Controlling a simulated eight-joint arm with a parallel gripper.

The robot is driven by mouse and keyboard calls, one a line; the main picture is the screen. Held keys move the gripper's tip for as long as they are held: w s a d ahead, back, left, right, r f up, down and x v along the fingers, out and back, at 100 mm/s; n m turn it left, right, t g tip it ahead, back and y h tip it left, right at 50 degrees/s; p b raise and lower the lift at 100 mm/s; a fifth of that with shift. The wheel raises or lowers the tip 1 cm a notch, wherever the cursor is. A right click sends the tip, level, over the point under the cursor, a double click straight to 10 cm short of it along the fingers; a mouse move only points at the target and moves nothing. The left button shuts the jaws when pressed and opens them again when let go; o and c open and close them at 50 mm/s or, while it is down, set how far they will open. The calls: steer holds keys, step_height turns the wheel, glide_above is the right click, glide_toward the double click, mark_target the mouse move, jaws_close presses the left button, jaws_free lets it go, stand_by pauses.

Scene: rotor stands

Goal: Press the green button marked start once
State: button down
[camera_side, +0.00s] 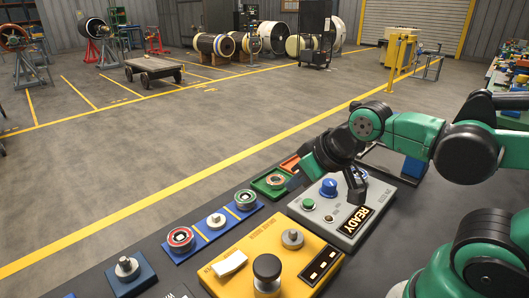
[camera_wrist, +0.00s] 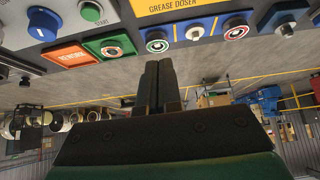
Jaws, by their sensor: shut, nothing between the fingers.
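The green start button (camera_side: 308,204) is a small round cap on the grey control panel (camera_side: 340,243), left of a blue knob (camera_side: 329,187). In the wrist view the green button (camera_wrist: 91,11) is at the upper left, with the word START beside it. My gripper (camera_side: 294,183) is shut and empty; its fingertips (camera_wrist: 159,66) point towards the row of small trays in the wrist view. The fingers are apart from the button, which lies up and left of them there. The exact height of the fingertips is hard to tell.
A READY display (camera_side: 355,220) is on the grey panel. A yellow panel (camera_side: 222,287) marked grease doser carries a black knob (camera_side: 267,272). A green tray (camera_side: 267,187), an orange tray (camera_wrist: 70,56) and blue trays line the bench edge. Open floor lies beyond.

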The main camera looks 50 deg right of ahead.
steer(key=w+d+r+m+g, duration=0.25)
steer(key=d+m+g, duration=0.2)
steer(key=m, duration=0.45)
step_height(320, 180, up, 2)
steer(key=m+g, duration=0.3)
steer(key=m, duration=0.6)
glide_above(307, 198)
step_height(307, 198, down, 14)
